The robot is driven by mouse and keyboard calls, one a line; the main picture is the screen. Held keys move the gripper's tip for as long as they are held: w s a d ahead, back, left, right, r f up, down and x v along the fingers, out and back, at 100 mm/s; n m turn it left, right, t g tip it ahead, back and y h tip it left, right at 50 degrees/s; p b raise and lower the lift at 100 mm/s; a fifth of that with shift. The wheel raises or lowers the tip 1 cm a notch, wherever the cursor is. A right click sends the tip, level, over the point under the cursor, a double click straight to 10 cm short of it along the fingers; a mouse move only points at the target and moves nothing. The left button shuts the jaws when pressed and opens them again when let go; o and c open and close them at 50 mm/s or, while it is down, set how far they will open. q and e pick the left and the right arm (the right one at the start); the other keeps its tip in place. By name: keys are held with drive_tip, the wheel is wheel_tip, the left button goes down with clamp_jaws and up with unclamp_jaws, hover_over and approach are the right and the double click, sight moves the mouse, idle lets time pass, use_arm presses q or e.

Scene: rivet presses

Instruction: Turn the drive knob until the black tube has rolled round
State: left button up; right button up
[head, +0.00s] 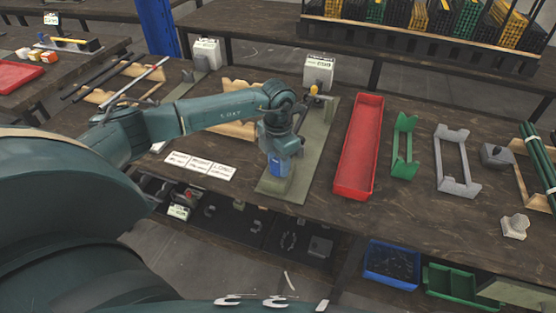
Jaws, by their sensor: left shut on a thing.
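My left arm reaches in from the left over the bench, and its gripper (276,178) points down at the near part of a grey-green base plate (324,136). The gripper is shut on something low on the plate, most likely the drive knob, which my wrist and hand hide. A blue part shows at the gripper's lower end; I cannot tell if it belongs to the hand or the fixture. No black tube shows clearly on this plate. Long dark rods (92,82) lie on a wooden rack at the left. My right gripper is not in view.
A white box-shaped unit (318,72) stands at the plate's far end, with a yellow piece (313,91) before it. A red tray (360,145), green bracket (403,146) and grey bracket (455,160) lie to the right. White label cards (201,165) lie left of the plate.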

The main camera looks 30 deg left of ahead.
use_arm(q)
drive_tip(key=c, duration=0.3)
drive_tip(key=shift+c, duration=0.2)
